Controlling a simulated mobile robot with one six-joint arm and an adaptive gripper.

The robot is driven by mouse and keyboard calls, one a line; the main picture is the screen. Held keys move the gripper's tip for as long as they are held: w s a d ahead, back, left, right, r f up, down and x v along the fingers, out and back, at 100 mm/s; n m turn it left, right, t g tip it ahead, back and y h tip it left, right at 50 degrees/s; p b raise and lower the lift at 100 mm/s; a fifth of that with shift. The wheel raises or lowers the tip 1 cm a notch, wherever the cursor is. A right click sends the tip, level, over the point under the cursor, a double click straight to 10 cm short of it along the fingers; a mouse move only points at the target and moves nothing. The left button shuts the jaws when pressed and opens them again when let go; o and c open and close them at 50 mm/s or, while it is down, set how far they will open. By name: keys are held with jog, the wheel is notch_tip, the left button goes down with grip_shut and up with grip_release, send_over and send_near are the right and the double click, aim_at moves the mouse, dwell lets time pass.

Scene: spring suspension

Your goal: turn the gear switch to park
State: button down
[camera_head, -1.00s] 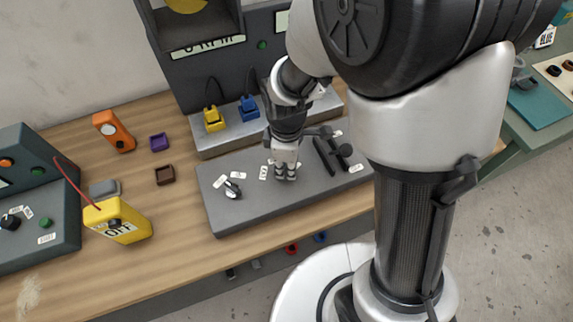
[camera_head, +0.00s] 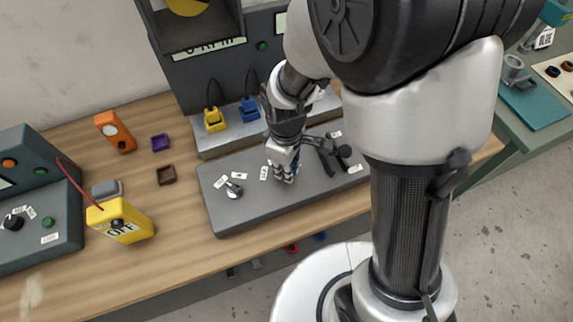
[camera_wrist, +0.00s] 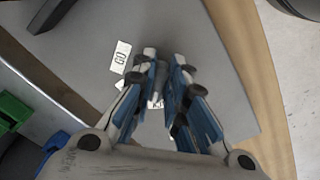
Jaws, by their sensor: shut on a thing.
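A grey control panel (camera_head: 225,218) lies on the wooden bench. My gripper (camera_head: 285,175) points down at the middle of this panel, with its fingers low over the surface. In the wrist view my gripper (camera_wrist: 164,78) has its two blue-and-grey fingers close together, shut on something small. The gear switch cannot be made out; whatever is between the fingers is hidden by them. A white label (camera_wrist: 121,57) lies beside the fingers, and part of another label (camera_wrist: 156,103) shows between them. The label wording is too small to read surely.
A small knob (camera_head: 233,191) with labels is at the panel's left. Black levers (camera_head: 343,152) stand close right of my gripper. Yellow (camera_head: 214,122) and blue (camera_head: 249,110) plugs stand behind. A yellow box (camera_head: 120,222) and an orange device (camera_head: 115,132) are on the left.

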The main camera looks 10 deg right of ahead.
jog(key=m, duration=0.2)
jog(key=m+p, duration=0.1)
jog(key=m, duration=0.1)
jog(key=shift+s+a, duration=0.15)
jog(key=shift+s, duration=0.05)
jog(key=shift+a+m, duration=0.15)
jog(key=shift+m, duration=1.75)
jog(key=c, duration=1.6)
grip_release()
jog(key=shift+r, duration=0.1)
notch_tip(320, 180, up, 12)
